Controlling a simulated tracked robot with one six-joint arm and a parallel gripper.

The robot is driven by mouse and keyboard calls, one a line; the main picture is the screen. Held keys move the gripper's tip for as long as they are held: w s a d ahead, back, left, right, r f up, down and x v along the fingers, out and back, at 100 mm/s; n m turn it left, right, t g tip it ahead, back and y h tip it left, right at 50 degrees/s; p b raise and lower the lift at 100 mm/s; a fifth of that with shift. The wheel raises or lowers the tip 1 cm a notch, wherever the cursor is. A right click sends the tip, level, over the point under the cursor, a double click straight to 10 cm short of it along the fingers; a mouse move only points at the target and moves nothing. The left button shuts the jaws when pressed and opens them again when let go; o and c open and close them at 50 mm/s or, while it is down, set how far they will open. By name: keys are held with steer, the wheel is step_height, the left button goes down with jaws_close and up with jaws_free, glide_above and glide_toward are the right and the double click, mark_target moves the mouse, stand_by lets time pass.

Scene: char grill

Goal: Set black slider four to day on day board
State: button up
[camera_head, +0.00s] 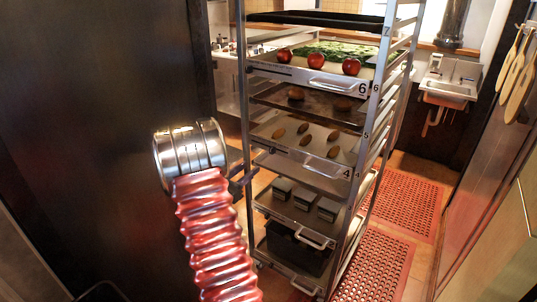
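I cannot make out a day board or a black slider in this view. My arm shows at the lower left, with a red ribbed sleeve and a shiny metal cuff. A small dark part past the cuff, by the rack's left post, may be my gripper (241,179). Its fingers cannot be made out, and I see nothing held. Small dark marks sit on the front edges of some rack trays, too small to tell what they are.
A tall metal rack (243,100) with numbered trays stands close to my arm, holding tomatoes, greens, brown oval pieces and small boxes. A dark panel (100,130) fills the left. Red perforated mats (375,265) lie on the floor at right, before a small sink (449,88).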

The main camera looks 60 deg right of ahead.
mark_target(270, 152)
steer(key=d, duration=0.4)
steer(key=s+d, duration=0.1)
steer(key=d, duration=0.4)
steer(key=s+d, duration=0.1)
steer(key=d, duration=0.3)
steer(key=shift+s+d, duration=0.1)
steer(key=shift+d, duration=0.25)
steer(key=shift+c, duration=0.4)
jaws_close()
